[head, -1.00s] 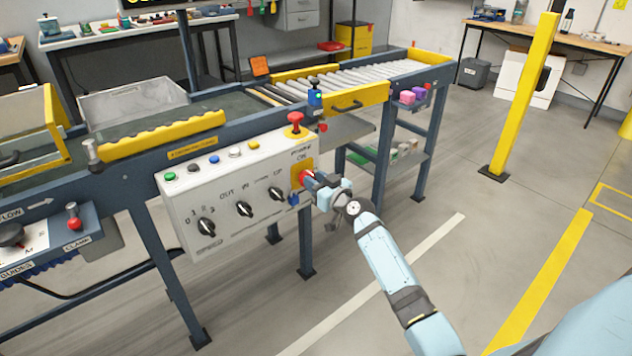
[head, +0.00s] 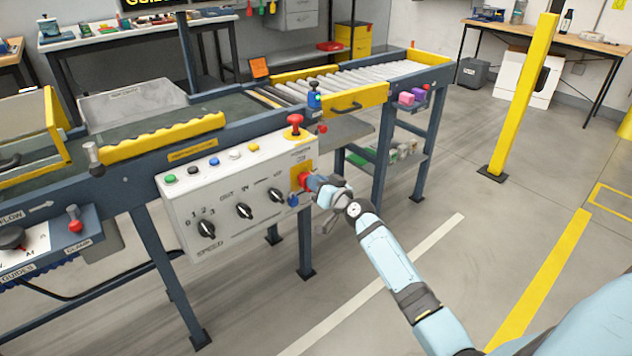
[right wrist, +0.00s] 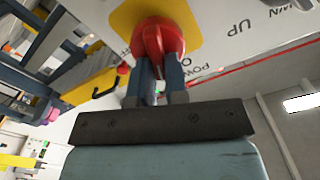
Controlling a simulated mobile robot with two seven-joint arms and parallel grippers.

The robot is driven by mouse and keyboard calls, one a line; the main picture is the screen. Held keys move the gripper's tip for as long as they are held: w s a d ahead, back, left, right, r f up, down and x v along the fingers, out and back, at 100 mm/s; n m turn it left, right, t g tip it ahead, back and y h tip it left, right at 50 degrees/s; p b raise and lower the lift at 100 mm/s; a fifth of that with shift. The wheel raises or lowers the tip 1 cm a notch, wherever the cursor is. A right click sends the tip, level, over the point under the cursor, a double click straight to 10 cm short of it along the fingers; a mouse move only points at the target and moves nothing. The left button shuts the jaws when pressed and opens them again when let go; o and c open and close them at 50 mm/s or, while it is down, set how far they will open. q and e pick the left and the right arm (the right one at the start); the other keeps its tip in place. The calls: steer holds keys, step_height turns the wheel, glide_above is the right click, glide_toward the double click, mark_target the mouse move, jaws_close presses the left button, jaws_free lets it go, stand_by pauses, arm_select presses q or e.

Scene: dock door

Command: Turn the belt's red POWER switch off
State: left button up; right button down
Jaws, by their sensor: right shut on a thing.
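The red POWER switch (head: 303,179) sits on a yellow plate at the right end of the white control panel (head: 232,202). In the right wrist view the red switch (right wrist: 157,42) is a round knob on its yellow plate (right wrist: 187,13). My right gripper (head: 313,184) is at the switch, and its two fingers (right wrist: 159,75) are shut on the red knob. The gripper covers part of the switch in the head view. My left gripper is not in view.
A red mushroom button (head: 295,122) stands on top of the panel near the switch. Black knobs (head: 206,228) line the panel's face. A yellow post (head: 522,95) stands at the right.

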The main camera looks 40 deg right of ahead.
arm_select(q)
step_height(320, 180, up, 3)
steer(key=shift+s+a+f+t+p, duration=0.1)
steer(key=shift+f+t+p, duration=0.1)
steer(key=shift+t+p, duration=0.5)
arm_select(e)
steer(key=m, duration=0.8)
steer(key=f+m, duration=0.1)
steer(key=m, duration=0.4)
steer(key=shift+d, duration=0.4)
steer(key=shift+f+m, duration=0.1)
steer(key=shift+m, duration=0.3)
steer(key=c, duration=1.1)
jaws_free()
steer(key=shift+c, duration=0.2)
